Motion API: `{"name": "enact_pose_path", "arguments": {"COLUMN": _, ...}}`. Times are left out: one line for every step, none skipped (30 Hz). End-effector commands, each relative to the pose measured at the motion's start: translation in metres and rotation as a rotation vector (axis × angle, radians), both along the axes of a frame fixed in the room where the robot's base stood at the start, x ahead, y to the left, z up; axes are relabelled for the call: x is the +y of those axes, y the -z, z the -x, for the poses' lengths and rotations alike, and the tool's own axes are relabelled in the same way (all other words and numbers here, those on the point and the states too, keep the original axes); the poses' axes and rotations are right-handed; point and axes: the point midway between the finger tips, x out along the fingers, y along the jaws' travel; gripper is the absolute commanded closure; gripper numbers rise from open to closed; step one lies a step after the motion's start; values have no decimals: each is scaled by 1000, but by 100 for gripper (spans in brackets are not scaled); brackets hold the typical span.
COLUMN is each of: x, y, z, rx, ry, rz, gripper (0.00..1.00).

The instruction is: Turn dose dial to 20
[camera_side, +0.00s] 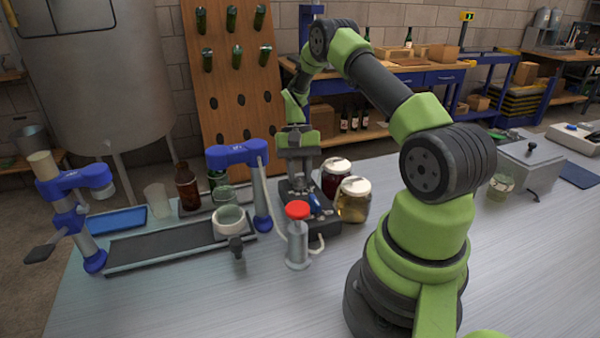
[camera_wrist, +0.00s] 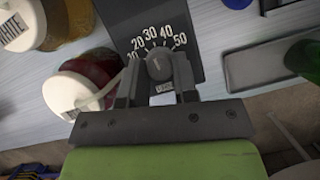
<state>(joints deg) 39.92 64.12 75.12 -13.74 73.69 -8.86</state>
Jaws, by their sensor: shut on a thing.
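The dose dial (camera_wrist: 159,64) is a round grey knob on a dark panel (camera_wrist: 150,14) with white numbers 20, 30, 40 and 50 around its far side; a number at the left is partly covered. My gripper (camera_wrist: 157,76) has one finger on each side of the knob and is shut on it. I cannot tell exactly which number the knob's mark points to. In the side view, my gripper (camera_side: 297,168) points down over the dark dosing unit (camera_side: 322,227), and the dial is hidden there.
A red jar (camera_side: 331,184) and a golden jar (camera_side: 352,208) with white lids stand close right of the unit. A red-topped cylinder (camera_side: 298,245) stands in front. A conveyor (camera_side: 160,245) with glasses and blue posts is at left. The table's front middle is clear.

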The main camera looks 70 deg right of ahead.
Motion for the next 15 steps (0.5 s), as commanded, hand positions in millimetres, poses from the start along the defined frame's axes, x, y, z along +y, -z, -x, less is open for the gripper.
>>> {"name": "enact_pose_path", "arguments": {"x": 1, "y": 0, "z": 0, "rx": 4, "ry": -44, "rz": -3, "gripper": 96}}
{"name": "enact_pose_path", "arguments": {"x": 1, "y": 0, "z": 0, "rx": 4, "ry": -70, "rz": -3, "gripper": 96}}
{"name": "enact_pose_path", "arguments": {"x": 2, "y": 0, "z": 0, "rx": 5, "ry": -105, "rz": -3, "gripper": 96}}
{"name": "enact_pose_path", "arguments": {"x": 2, "y": 0, "z": 0, "rx": 4, "ry": -131, "rz": -4, "gripper": 96}}
{"name": "enact_pose_path", "arguments": {"x": 2, "y": 0, "z": -1, "rx": 4, "ry": -154, "rz": -3, "gripper": 96}}
{"name": "enact_pose_path", "arguments": {"x": 2, "y": 0, "z": 0, "rx": 4, "ry": -187, "rz": -3, "gripper": 96}}
{"name": "enact_pose_path", "arguments": {"x": 2, "y": 0, "z": 0, "rx": 4, "ry": -209, "rz": -3, "gripper": 96}}
{"name": "enact_pose_path", "arguments": {"x": 2, "y": 0, "z": -1, "rx": 4, "ry": -231, "rz": -4, "gripper": 96}}
{"name": "enact_pose_path", "arguments": {"x": 2, "y": 0, "z": -1, "rx": 5, "ry": -258, "rz": -4, "gripper": 96}}
{"name": "enact_pose_path", "arguments": {"x": 2, "y": 0, "z": -1, "rx": 5, "ry": -279, "rz": -4, "gripper": 96}}
{"name": "enact_pose_path", "arguments": {"x": 2, "y": 0, "z": -1, "rx": 4, "ry": -296, "rz": -4, "gripper": 96}}
{"name": "enact_pose_path", "arguments": {"x": 3, "y": 0, "z": -1, "rx": 4, "ry": -320, "rz": -4, "gripper": 96}}
{"name": "enact_pose_path", "arguments": {"x": 3, "y": 0, "z": -1, "rx": 4, "ry": -335, "rz": -4, "gripper": 96}}
{"name": "enact_pose_path", "arguments": {"x": 2, "y": 0, "z": -1, "rx": 5, "ry": -349, "rz": -4, "gripper": 96}}
{"name": "enact_pose_path", "arguments": {"x": 2, "y": 0, "z": -1, "rx": 5, "ry": -368, "rz": -4, "gripper": 96}}
